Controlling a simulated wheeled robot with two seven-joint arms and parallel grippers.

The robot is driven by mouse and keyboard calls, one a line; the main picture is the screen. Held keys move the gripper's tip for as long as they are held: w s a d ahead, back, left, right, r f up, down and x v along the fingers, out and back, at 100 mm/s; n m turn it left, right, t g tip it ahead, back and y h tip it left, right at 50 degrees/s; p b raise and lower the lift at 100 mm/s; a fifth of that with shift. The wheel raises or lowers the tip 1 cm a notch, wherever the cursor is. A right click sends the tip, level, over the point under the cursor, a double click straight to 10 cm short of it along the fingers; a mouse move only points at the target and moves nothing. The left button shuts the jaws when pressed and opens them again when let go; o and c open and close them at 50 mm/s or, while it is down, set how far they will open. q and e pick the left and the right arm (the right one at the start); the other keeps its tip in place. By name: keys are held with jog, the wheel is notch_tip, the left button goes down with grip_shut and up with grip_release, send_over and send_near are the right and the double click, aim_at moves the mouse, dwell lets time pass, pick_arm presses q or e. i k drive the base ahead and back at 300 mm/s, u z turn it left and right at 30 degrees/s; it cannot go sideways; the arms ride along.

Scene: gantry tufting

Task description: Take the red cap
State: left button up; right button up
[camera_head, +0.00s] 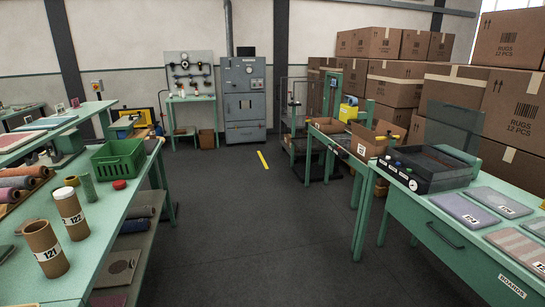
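A small round red cap (120,185) lies on the green bench (105,222) at the left, near its right edge. A green crate (118,160) stands just behind it. A green cylinder (88,187) stands upright to its left, apart from it. Neither of my grippers is in view.
Cardboard tubes marked 121 (44,248) and 122 (72,214) stand at the bench front. At right is another green bench (425,215) with a black device (428,168) and numbered panels (465,215). Stacked cartons (395,85) fill the back right. The floor (260,220) between is clear.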

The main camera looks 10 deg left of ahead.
aim_at(118, 185)
jog(key=z, duration=0.15)
jog(key=i, duration=2.6)
jog(key=u, duration=0.15)
jog(key=i, duration=1.95)
jog(key=u, duration=1.7)
jog(key=i, duration=1.15)
jog(key=u, duration=1.15)
